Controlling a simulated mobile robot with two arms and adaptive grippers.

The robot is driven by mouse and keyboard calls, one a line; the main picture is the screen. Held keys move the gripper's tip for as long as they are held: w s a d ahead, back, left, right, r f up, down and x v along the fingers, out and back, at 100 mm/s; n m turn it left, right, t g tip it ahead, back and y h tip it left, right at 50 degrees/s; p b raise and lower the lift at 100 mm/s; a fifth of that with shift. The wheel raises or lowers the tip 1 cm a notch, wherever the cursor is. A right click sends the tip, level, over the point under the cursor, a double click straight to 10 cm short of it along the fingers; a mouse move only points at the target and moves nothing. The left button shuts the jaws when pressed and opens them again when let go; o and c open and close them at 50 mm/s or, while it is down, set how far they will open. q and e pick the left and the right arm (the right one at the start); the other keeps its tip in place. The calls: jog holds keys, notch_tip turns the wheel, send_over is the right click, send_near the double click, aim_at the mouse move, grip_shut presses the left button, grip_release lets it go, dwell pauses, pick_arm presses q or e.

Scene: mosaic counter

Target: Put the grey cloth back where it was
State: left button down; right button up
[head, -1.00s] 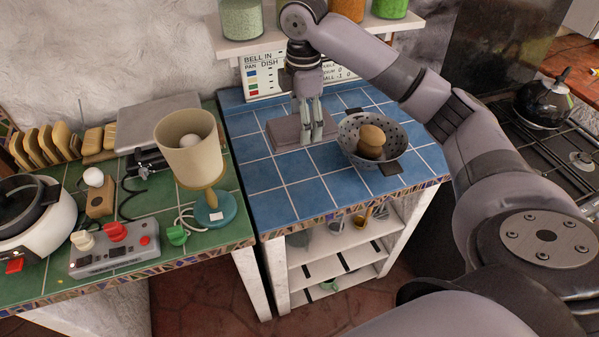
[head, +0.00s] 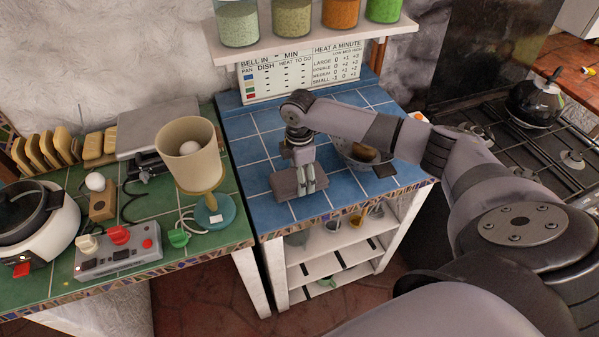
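The grey cloth (head: 284,184) is a flat, folded grey-mauve block at the front left of the blue tiled counter (head: 240,158). My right gripper (head: 307,190), whose arm comes in from the right, points down over it. Its two fingers are close together at the cloth and appear shut on it. I cannot tell whether the cloth touches the tiles or is slightly raised. My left gripper is not in view.
A grey colander (head: 349,158) with a brown item stands right of the cloth, partly hidden by my arm. The lamp (head: 190,154) stands on the green counter to the left. Blue tiles behind the cloth are clear. A shelf with jars (head: 292,18) overhangs the back.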

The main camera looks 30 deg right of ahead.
jog(key=shift+f, duration=0.15)
jog(key=o, duration=1)
notch_tip(320, 180, up, 12)
jog(key=b, duration=0.3)
jog(key=shift+r, duration=0.2)
